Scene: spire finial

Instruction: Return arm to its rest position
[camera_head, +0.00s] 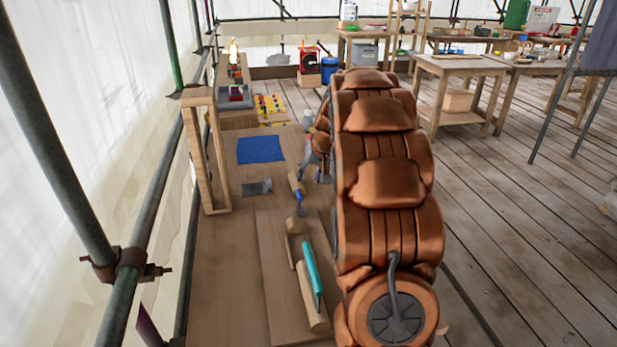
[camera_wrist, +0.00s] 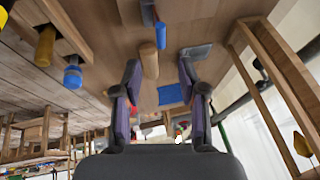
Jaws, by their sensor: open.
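My copper-coloured arm (camera_head: 385,180) reaches away from the camera along the right side of the wooden bench (camera_head: 235,205) and hides part of it. My gripper (camera_wrist: 158,66) shows in the wrist view with its two dark fingers spread apart and nothing between them. In the head view the gripper (camera_head: 315,168) is mostly hidden by the arm and shows only in part at the bench's right side. The wrist view looks over the bench, with a blue cloth (camera_wrist: 171,94) and a wooden-handled tool (camera_wrist: 150,60) beyond the fingers.
On the bench lie a blue mat (camera_head: 261,149), a grey scraper (camera_head: 257,186), a blue-handled tool (camera_head: 299,203) and a teal-handled trowel (camera_head: 313,272). A wooden frame (camera_head: 205,150) and scaffold poles (camera_head: 150,200) stand at the left. The plank floor (camera_head: 510,230) at right is clear.

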